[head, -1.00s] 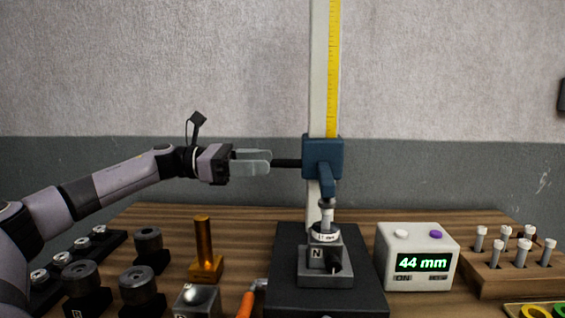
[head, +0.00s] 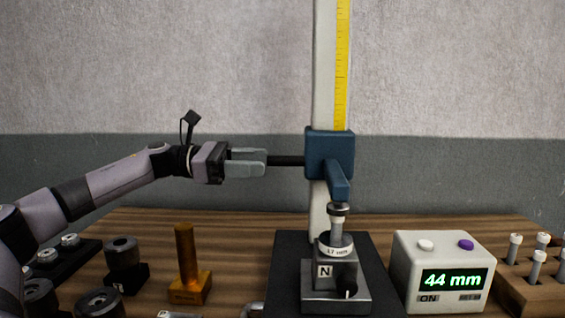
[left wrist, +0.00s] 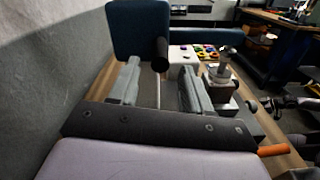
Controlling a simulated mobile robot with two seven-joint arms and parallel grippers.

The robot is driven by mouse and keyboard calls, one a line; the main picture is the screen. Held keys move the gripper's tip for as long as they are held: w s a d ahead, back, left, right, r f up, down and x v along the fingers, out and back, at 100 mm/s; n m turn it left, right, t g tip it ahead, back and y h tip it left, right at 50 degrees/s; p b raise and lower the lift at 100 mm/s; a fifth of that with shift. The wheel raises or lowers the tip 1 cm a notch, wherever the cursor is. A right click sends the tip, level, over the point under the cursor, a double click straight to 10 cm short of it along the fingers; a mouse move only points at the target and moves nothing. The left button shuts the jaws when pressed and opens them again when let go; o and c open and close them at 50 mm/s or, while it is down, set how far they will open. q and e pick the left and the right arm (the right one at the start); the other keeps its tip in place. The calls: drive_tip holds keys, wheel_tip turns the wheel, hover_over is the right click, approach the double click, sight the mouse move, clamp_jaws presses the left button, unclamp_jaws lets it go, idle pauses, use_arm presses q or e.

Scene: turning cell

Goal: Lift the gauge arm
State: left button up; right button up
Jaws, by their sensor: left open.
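The height gauge has a pale column with a yellow scale (head: 342,70) and a dark blue carriage (head: 326,154). The gauge arm (head: 341,187) slants down from the carriage to a metal tip just over a part on a block marked N (head: 335,272). A black handle rod (head: 287,161) sticks out left from the carriage. My left gripper (head: 262,163) is open, its fingertips at the rod's free end. In the left wrist view the rod's end (left wrist: 160,53) lies ahead between the open fingers (left wrist: 158,80), with the blue carriage (left wrist: 138,28) behind it. My right gripper is not in view.
A white readout box (head: 443,271) showing 44 mm stands right of the black gauge base (head: 284,270). A wooden peg rack (head: 525,295) is at far right. A brass post (head: 187,255) and dark round parts (head: 122,252) stand below my left arm.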

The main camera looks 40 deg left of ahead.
sight(304, 161)
use_arm(q)
drive_tip(key=p+x, duration=0.1)
drive_tip(key=x, duration=0.1)
drive_tip(key=p+x, duration=0.2)
drive_tip(key=x, duration=0.1)
drive_tip(key=shift+r, duration=0.25)
drive_tip(key=shift+w+d+f+p, duration=0.2)
drive_tip(key=shift+w+d+p, duration=0.15)
drive_tip(key=shift+w+d, duration=0.1)
clamp_jaws()
